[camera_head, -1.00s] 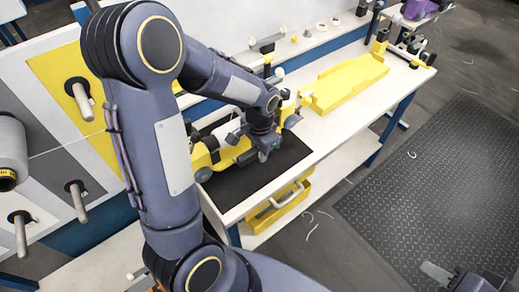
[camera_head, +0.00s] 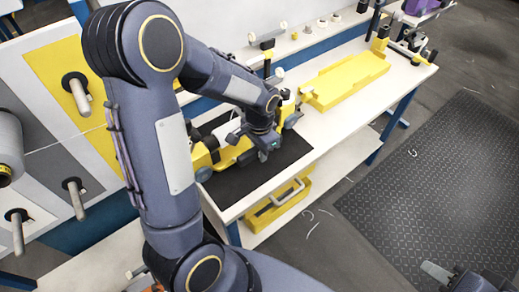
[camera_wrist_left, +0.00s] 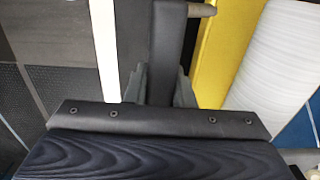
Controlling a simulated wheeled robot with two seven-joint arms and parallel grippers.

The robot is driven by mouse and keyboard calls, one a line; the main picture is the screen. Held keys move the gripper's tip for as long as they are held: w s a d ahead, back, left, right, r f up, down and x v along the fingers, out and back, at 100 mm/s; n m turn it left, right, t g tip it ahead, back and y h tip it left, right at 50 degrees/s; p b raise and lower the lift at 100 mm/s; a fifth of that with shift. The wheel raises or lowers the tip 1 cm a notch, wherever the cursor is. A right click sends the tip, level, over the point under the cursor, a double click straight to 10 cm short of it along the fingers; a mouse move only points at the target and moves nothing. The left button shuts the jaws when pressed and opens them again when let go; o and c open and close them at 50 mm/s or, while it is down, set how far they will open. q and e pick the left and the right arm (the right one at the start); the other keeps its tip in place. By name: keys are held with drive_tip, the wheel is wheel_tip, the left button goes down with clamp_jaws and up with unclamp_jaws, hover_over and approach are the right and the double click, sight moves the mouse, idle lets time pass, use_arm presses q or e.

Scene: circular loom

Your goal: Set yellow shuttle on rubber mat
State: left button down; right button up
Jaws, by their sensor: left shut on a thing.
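The yellow shuttle (camera_head: 226,154), with a white spool in it, is at the black rubber mat (camera_head: 240,188) on the white table. Mat surface shows in front of and behind the shuttle. I cannot tell whether the shuttle touches the mat. My left gripper (camera_head: 266,151) is shut on the shuttle from above, and its fingers and wrist hide part of it. In the left wrist view, a dark bar lies between the fingers, with a yellow part (camera_wrist_left: 218,55) and the white spool (camera_wrist_left: 268,65) at right. My right gripper (camera_head: 448,278) shows only partly, at the lower right.
A yellow tray (camera_head: 345,82) stands further along the table. A panel with pegs (camera_head: 77,195) and a grey spool (camera_head: 8,145) stands at left. A dark textured floor mat (camera_head: 435,210) is at right.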

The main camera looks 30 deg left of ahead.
use_arm(q)
drive_tip(key=shift+f+b, duration=0.7)
drive_tip(key=shift+f, duration=0.05)
idle(0.7)
drive_tip(key=c, duration=1.2)
unclamp_jaws()
drive_tip(key=shift+o, duration=0.2)
wheel_tip(320, 180, up, 7)
drive_tip(key=shift+r, duration=0.4)
